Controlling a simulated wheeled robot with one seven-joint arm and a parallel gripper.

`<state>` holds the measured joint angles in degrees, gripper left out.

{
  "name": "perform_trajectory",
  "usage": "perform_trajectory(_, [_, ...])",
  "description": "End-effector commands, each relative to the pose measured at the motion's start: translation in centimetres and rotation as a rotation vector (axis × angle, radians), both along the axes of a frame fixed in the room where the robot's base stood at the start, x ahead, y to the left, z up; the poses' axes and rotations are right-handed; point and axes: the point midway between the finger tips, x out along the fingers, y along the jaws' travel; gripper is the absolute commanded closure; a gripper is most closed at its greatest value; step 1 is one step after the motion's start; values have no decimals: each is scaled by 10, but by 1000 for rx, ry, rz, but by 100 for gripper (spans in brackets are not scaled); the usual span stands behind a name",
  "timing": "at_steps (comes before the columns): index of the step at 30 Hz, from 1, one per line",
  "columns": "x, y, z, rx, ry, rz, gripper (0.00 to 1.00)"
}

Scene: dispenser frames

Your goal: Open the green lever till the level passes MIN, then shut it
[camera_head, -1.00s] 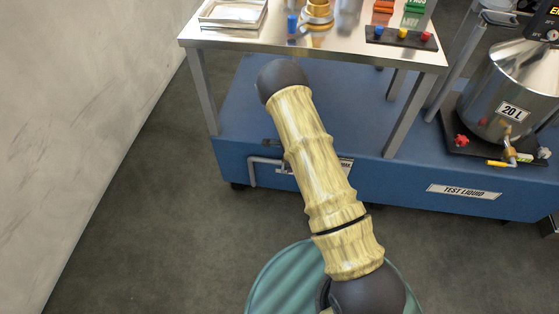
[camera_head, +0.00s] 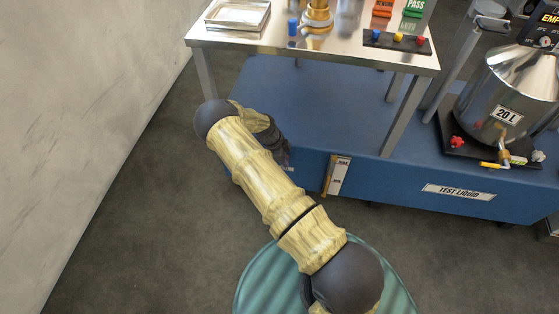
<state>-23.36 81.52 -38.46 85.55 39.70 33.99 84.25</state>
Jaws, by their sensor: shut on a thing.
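No green lever and no MIN mark can be made out in view. My gripper (camera_head: 284,160) is a small dark shape beyond my pale, bamboo-patterned arm, low in front of the blue base. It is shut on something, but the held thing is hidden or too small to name. A white plate marked MAX (camera_head: 338,176), with a brown edge, stands to its right at the front of the blue base. A steel tank labelled 20 L (camera_head: 508,88) stands at the right, with a yellow-handled valve (camera_head: 490,165) low on its front. My gripper is well away from it.
A steel table (camera_head: 270,42) stands over the blue base (camera_head: 400,180), which carries a TEST LIQUID label (camera_head: 458,192). Its legs frame the space behind my gripper. A red knob (camera_head: 457,142) is beside the tank. A grey wall is on the left; open floor lies before it.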

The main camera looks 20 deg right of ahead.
Motion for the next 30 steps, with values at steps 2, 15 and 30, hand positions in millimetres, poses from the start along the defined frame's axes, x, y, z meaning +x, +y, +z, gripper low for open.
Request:
perform_trajectory(2, [-2,-2,-1,-4,6,-2,100])
perform_trajectory(15, [-1,-1,0,-3,5,0,64])
perform_trajectory(30, [2,6,17,-2,1,1,64])
